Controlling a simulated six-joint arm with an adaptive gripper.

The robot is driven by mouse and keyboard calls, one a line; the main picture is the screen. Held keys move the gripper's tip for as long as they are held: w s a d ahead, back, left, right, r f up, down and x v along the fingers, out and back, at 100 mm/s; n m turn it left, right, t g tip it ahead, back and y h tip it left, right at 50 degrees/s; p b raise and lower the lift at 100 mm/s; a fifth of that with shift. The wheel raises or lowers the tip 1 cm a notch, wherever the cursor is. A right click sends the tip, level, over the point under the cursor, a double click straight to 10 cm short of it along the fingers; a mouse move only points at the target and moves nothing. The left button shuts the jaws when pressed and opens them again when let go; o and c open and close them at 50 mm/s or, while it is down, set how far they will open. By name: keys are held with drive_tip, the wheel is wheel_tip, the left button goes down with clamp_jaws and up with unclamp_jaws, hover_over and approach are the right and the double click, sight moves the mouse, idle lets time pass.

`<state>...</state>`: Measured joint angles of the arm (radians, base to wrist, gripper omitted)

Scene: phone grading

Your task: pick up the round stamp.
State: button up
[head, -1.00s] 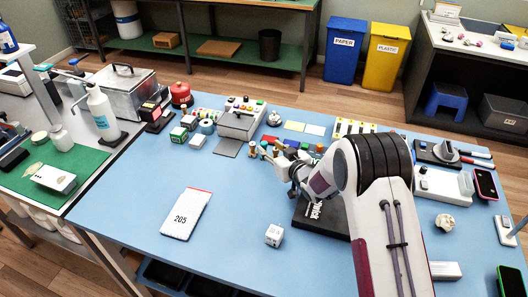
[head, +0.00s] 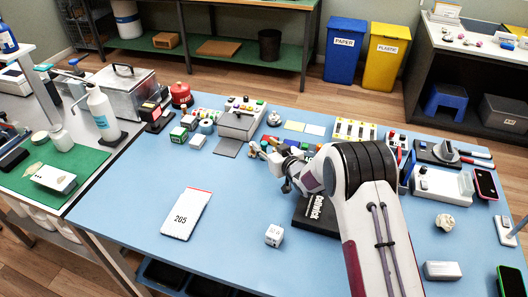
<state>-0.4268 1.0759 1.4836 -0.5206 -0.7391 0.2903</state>
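A small brownish upright piece (head: 252,146), which looks like the round stamp, stands on the blue table near its back middle. My gripper (head: 262,150) reaches in from the right with its fingertips right at this piece and partly covers it. The fingers are small here and overlap the piece, so I cannot tell whether they touch it or how far apart they are.
A metal box with a grey pad (head: 228,146) stands just left of my gripper. A black box with white lettering (head: 316,216) lies under my arm.

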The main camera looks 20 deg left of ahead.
clamp_jaws()
drive_tip(key=shift+r, duration=0.15)
wheel_tip(320, 180, up, 10)
idle(0.8)
idle(0.4)
